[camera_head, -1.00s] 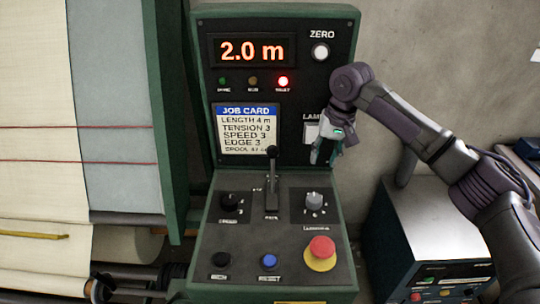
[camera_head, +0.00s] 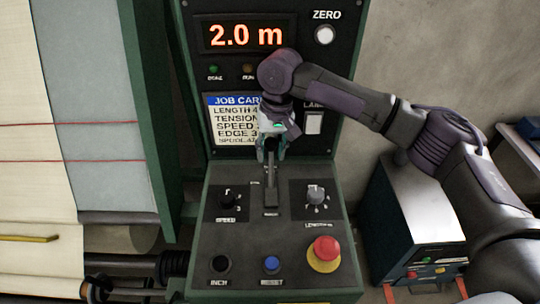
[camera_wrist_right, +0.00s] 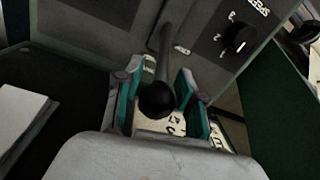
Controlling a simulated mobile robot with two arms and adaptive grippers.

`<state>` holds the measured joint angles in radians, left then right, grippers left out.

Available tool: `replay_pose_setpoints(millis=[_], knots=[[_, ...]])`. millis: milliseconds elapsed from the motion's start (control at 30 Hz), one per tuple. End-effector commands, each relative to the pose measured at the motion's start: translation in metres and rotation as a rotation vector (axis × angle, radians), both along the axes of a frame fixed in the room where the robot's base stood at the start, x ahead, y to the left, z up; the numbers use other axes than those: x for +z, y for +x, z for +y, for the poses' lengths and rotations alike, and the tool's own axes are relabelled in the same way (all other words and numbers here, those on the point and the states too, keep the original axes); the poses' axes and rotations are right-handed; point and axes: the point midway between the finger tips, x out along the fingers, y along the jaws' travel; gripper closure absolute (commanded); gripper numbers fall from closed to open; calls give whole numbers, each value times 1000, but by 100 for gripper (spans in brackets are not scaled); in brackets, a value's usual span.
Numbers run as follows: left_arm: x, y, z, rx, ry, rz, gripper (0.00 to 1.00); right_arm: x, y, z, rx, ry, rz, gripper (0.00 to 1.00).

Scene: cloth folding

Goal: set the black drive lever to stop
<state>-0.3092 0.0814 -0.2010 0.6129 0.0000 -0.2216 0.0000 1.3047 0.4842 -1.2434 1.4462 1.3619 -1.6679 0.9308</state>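The drive lever (camera_head: 270,182) stands up from a slot plate in the middle of the sloped control panel (camera_head: 290,240). Its black ball knob (camera_wrist_right: 157,98) shows in the right wrist view, with its grey shaft running up behind it. My right gripper (camera_head: 271,150) is at the lever's top and hides the knob in the head view. In the right wrist view the gripper's (camera_wrist_right: 160,100) teal-lined fingers are apart, one on each side of the knob, with gaps visible. My left gripper is not in view.
A speed knob (camera_head: 229,198) is left of the lever and a length knob (camera_head: 315,195) right. In front are a black button (camera_head: 221,264), a blue button (camera_head: 271,264) and a red emergency button (camera_head: 325,251). The display (camera_head: 247,36) reads 2.0 m. A job card (camera_head: 230,125) hangs behind.

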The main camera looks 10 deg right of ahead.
Motion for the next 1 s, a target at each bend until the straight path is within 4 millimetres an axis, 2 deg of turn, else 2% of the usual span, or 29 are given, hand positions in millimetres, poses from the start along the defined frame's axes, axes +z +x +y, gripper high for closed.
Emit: replay_pose_setpoints(millis=[100, 233, 567, 667, 800, 833, 1000], knots=[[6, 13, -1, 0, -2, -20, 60, -16, 0, 1, 0, -1, 0, 61], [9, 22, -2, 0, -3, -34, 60, -28, 0, 2, 0, 0, 0, 61], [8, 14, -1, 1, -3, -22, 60, -33, 0, 3, 0, 0, -1, 61], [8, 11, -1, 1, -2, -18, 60, -33, 0, 3, 0, 0, -1, 74], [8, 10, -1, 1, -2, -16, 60, -32, 0, 3, 0, 0, -1, 97], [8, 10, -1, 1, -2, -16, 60, -32, 0, 3, 0, 0, -1, 100], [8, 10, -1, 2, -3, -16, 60, -32, 0, 3, 0, 0, -2, 100]])
